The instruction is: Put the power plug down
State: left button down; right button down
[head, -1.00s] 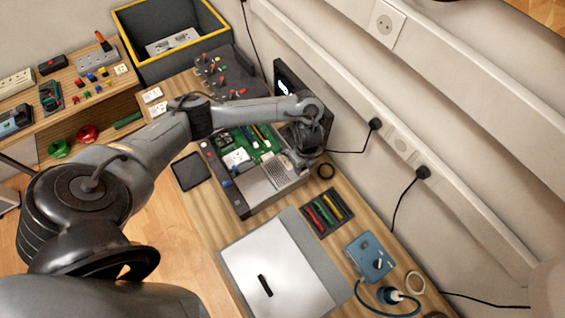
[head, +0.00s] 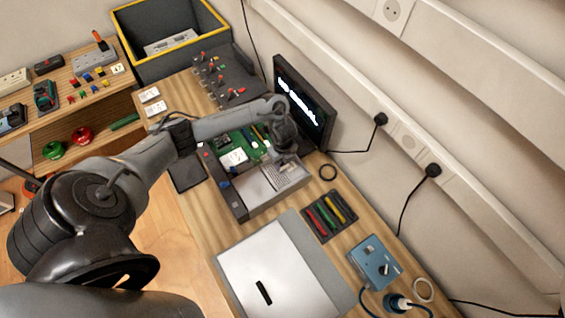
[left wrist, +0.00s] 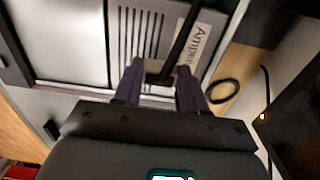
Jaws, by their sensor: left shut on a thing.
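My left gripper (head: 287,155) is over the right end of the open computer case (head: 236,205), by its vented metal part. In the left wrist view, the fingers of my left gripper (left wrist: 160,84) are shut on a small black piece, the power plug (left wrist: 158,78). A black cable (left wrist: 185,35) runs up from it across the vented panel. Whether the plug touches the case cannot be told. In the head view my gripper hides the plug. My right gripper is not in view.
A lit monitor (head: 306,103) stands behind the gripper, near the wall. A black ring (head: 328,172) and a tray of coloured tools (head: 329,215) lie to the right. A grey mat with a white sheet (head: 275,270) is in front. Bare wood shows around the ring.

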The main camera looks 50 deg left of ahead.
pick_arm(q)
jog(key=shift+f, duration=0.3)
jog(key=shift+f+b, duration=0.35)
jog(key=shift+f, duration=0.25)
jog(key=c, duration=0.6)
grip_release()
jog(key=shift+r, duration=0.1)
